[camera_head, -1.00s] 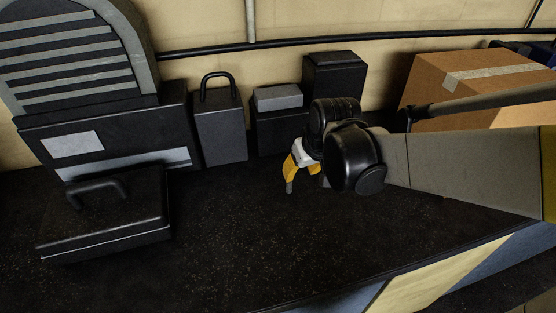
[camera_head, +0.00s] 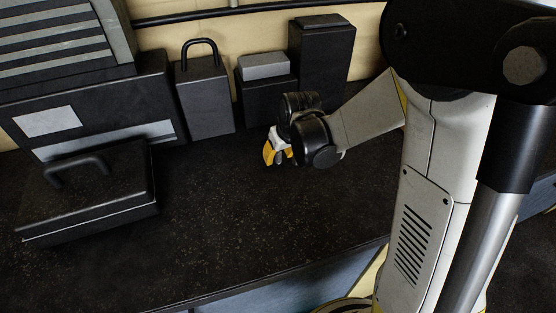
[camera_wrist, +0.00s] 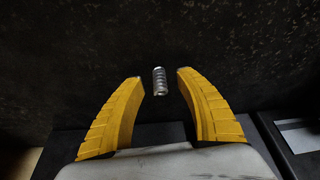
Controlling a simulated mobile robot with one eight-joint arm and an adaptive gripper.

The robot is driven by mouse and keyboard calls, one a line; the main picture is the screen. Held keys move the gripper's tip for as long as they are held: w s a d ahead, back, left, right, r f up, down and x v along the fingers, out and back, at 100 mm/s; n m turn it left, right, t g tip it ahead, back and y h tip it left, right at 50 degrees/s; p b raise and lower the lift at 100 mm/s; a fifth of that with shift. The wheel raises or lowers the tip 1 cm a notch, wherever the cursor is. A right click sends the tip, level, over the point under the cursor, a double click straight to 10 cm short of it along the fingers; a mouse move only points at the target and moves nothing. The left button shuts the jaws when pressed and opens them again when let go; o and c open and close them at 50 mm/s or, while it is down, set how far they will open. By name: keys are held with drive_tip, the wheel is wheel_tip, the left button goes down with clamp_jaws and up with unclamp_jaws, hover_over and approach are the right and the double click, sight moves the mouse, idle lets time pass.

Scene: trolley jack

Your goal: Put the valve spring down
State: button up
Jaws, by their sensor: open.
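The valve spring (camera_wrist: 160,81) is a small silvery coil. In the wrist view it shows between and slightly beyond the tips of my gripper's yellow fingers (camera_wrist: 162,78), with a gap on both sides. My gripper (camera_head: 276,155) is open and low over the dark worktop (camera_head: 230,220) in the head view. I cannot tell from the wrist view whether the spring touches the worktop. In the head view the spring cannot be made out.
Behind my gripper stand a dark box with a loop handle (camera_head: 205,97), a box with a grey top (camera_head: 264,85) and a taller black box (camera_head: 322,62). A black case (camera_head: 88,195) lies at left. The worktop's front middle is clear.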

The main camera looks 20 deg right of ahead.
drive_tip(key=shift+w+f, duration=0.15)
drive_tip(key=shift+f, duration=0.3)
clamp_jaws()
drive_tip(key=shift+r, duration=0.2)
